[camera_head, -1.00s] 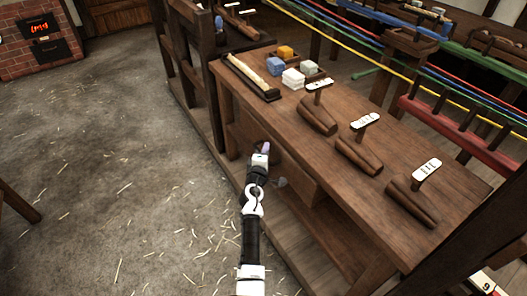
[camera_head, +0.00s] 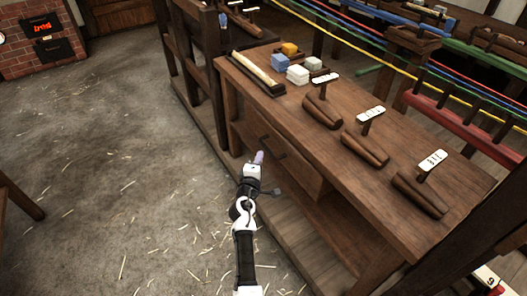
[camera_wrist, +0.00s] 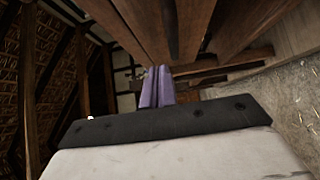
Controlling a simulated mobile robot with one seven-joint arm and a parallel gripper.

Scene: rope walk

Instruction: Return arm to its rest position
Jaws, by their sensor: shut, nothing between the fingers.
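My gripper (camera_head: 259,157) is at the end of my black and white arm, in front of the wooden bench (camera_head: 300,135) on its floor side, below the level of the bench top. In the head view its purple fingers point away from me, near the bench's drawer front (camera_head: 285,160). In the wrist view the purple fingers (camera_wrist: 157,86) are pressed together with nothing between them. Whether the fingertips touch the bench cannot be told.
On the bench lie a dark tray (camera_head: 257,73), several small blocks (camera_head: 280,62) and wooden tools with white labels (camera_head: 365,147). A brick oven (camera_head: 45,45) stands far left. Coloured ropes (camera_head: 440,60) run behind the bench. The straw-strewn floor (camera_head: 130,180) on the left is open.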

